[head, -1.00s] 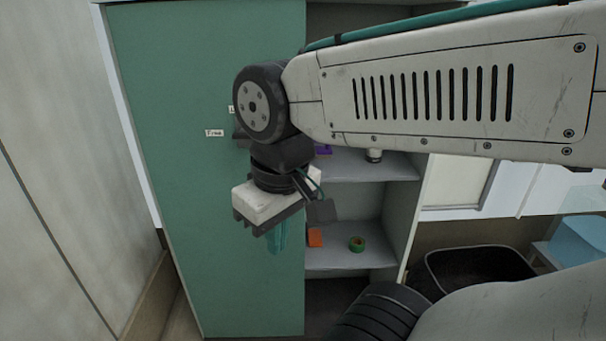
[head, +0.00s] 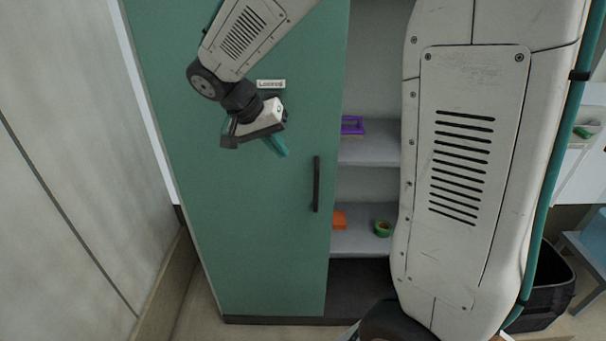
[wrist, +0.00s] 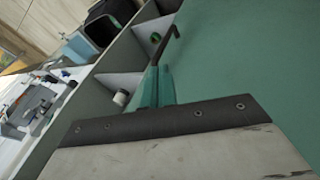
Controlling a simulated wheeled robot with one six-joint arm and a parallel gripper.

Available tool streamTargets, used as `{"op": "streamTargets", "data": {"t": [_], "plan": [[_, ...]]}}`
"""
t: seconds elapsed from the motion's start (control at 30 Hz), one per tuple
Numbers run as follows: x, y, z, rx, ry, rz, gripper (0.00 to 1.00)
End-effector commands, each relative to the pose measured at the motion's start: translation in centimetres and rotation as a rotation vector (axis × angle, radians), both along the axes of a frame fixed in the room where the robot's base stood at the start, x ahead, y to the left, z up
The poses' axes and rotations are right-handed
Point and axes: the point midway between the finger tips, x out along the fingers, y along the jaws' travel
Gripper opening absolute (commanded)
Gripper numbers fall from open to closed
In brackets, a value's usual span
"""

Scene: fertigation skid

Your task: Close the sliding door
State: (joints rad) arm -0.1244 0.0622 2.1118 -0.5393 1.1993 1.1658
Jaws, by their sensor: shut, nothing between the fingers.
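The green sliding door (head: 250,220) covers the left part of the cabinet, and the right part stands open with its shelves showing. The door's dark vertical handle (head: 316,184) sits near its right edge. It also shows in the wrist view (wrist: 165,47), beyond the fingers. My gripper (head: 280,148) is in front of the door, up and to the left of the handle. Its teal fingers (wrist: 154,86) are shut and empty. I cannot tell whether they touch the door; they are apart from the handle in the head view.
The open shelves hold a purple object (head: 352,125), an orange block (head: 339,219) and a green roll (head: 382,229). A label (head: 271,84) is on the door. A black bin (head: 545,290) stands at the right. A wall (head: 60,180) is close on the left.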

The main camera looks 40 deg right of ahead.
Motion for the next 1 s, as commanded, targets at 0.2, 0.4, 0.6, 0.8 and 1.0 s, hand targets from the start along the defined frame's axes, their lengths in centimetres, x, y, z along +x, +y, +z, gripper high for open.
{"op": "streamTargets", "data": {"t": [0.2,0.4,0.6,0.8,1.0], "plan": [[4.9,0.3,-3.4,-0.112,-0.063,-0.1,0.0],[5.9,0.2,-4.5,-0.137,-0.085,-0.123,0.0],[5.6,-1.6,-6.9,-0.137,-0.081,-0.124,0.0],[5.1,-4.2,-10.4,-0.137,-0.081,-0.124,0.0],[3.9,-6.6,-12.1,-0.135,-0.085,-0.125,0.0]]}}
